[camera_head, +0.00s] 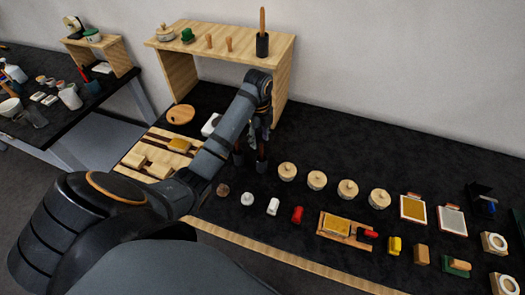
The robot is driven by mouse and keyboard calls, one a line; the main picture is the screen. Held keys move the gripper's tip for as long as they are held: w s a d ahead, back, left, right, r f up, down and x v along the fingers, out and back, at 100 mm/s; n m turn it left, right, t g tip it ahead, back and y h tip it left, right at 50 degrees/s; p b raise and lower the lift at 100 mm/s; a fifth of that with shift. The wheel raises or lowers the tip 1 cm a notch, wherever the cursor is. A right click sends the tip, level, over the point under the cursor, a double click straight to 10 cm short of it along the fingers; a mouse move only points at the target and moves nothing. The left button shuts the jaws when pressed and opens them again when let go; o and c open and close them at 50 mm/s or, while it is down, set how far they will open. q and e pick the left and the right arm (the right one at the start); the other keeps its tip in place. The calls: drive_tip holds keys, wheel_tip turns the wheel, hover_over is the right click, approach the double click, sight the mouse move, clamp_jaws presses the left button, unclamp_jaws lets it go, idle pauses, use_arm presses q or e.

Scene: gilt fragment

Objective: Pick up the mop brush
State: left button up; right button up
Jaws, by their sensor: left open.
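My left gripper (257,132) points down over the black worktable, its arm reaching in from the lower left. It is open, and its fingers are small and dark in this view. Just below it stand two dark holders (262,166) with brownish upright handles, partly covered by the gripper and forearm. Another upright wooden handle (262,20) rises from a black cup (262,45) on the wooden shelf (275,58). I cannot tell which of these is the mop brush; no bristles show clearly. Whether the fingers touch a handle is unclear. My right gripper is not in view.
Round lidded pots (317,180) stand in a row right of the gripper. Small items, including a red one (297,214), lie in front. A wooden board with a yellow pad (337,227) lies front centre. The shelf's right leg (282,95) stands close behind my wrist.

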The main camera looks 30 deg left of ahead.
sight(261, 154)
use_arm(q)
wheel_tip(261, 154, down, 4)
drive_tip(key=b, duration=0.2)
drive_tip(key=shift+r+b, duration=0.15)
drive_tip(key=shift+b, duration=0.15)
drive_tip(key=shift+w+f, duration=0.2)
drive_tip(key=shift+d+f+b, duration=0.15)
drive_tip(key=shift+f+b, duration=0.75)
drive_tip(key=shift+f, duration=0.05)
wheel_tip(261, 154, down, 3)
drive_tip(key=shift+d+r+b, duration=0.1)
drive_tip(key=shift+r+b, duration=0.1)
drive_tip(key=shift+b, duration=1.05)
drive_tip(key=shift+f, duration=0.35)
drive_tip(key=shift+w+r, duration=0.1)
drive_tip(key=shift+w, duration=0.05)
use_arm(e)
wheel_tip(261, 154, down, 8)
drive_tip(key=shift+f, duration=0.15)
use_arm(q)
clamp_jaws()
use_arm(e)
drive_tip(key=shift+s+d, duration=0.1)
